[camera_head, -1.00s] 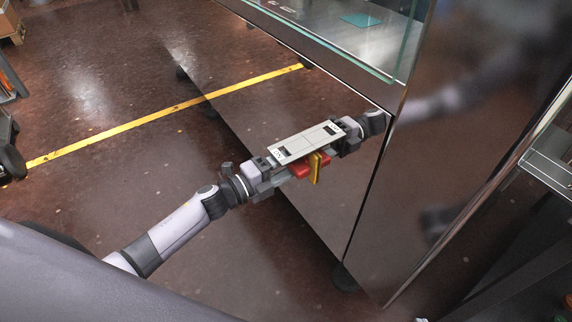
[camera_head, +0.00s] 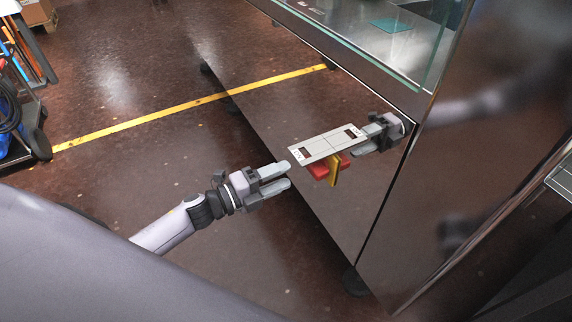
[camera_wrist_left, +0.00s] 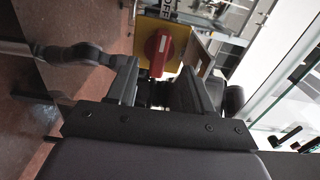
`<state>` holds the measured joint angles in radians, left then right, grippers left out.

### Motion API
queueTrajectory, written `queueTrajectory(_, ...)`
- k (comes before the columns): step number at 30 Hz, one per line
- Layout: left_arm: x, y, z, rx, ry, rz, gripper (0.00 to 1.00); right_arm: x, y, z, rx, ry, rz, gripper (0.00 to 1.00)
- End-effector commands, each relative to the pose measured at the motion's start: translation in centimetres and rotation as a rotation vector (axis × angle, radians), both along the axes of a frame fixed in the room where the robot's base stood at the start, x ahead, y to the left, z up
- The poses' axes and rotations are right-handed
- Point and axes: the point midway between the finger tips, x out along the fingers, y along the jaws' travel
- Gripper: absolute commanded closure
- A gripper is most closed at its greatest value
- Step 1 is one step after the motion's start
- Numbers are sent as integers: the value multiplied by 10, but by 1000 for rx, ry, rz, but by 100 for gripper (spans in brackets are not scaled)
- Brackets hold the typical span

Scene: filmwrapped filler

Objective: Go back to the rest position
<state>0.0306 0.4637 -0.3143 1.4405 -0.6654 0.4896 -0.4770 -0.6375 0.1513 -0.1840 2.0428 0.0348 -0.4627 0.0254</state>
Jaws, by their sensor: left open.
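My left gripper (camera_head: 288,176) is open and empty in the head view, over the floor to the left of the machine's shiny side. Its fingertips are a short gap from a red rotary switch (camera_head: 320,172) on a yellow plate (camera_head: 334,172), under a pale control panel (camera_head: 328,145). In the left wrist view the open fingers (camera_wrist_left: 157,88) show with the red switch (camera_wrist_left: 158,50) and yellow plate (camera_wrist_left: 183,38) beyond them. A mirrored gripper appears in the metal side. My right gripper is not in view.
The machine (camera_head: 345,205) has a polished metal side and a glass-fronted upper part (camera_head: 400,50). A yellow line (camera_head: 150,125) crosses the brown floor. A cart (camera_head: 25,115) with cables stands at the far left. The floor left of my arm is clear.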

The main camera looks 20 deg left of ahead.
Motion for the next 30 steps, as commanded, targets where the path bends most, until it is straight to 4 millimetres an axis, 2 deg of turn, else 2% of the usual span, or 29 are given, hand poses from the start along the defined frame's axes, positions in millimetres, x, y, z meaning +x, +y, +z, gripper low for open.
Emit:
queueTrajectory(7, -2, -1, -1, -18, 14, 11, 49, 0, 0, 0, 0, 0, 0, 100)
queueTrajectory(11, -15, -6, -8, -150, 114, 94, 49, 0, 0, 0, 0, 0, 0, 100)
queueTrajectory(14, -35, -7, -19, -343, 271, 222, 49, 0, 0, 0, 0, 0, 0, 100)
queueTrajectory(17, -64, -7, -35, -571, 474, 373, 49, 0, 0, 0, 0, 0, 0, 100)
queueTrajectory(24, -143, -11, -71, -1011, 924, 682, 49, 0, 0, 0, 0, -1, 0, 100)
queueTrajectory(28, -188, -19, -82, -1198, 1141, 825, 49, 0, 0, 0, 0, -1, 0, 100)
queueTrajectory(29, -196, -21, -79, -1226, 1177, 848, 49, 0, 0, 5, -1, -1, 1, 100)
queueTrajectory(30, -191, -18, -63, -1211, 1157, 838, 49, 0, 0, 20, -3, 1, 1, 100)
